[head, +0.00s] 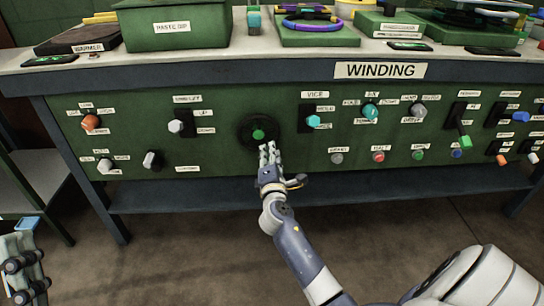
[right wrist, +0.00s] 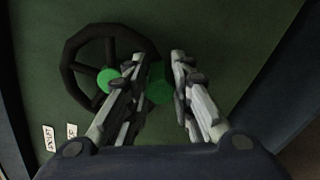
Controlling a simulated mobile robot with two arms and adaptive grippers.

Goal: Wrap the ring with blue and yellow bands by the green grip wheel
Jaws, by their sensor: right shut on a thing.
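The black wheel (head: 245,139) with a green hub is on the green front panel of the bench. It also shows in the right wrist view (right wrist: 70,50). My right gripper (head: 268,152) is at the wheel's lower right edge. In the right wrist view its fingers (right wrist: 158,88) are on either side of a dark green round grip (right wrist: 160,92) at the wheel's rim, and they are shut on it. A purple-blue ring (head: 311,26) lies on a green stand on the bench top, with yellow showing behind it. My left gripper (head: 24,268) is low at the left, away from the bench.
A green box labelled MASTIC (head: 178,27) and other green equipment stand on the bench top (head: 230,52). Several knobs and switches surround the wheel, including a VICE switch (head: 313,121) to its right. The WINDING sign (head: 379,70) is on the bench edge.

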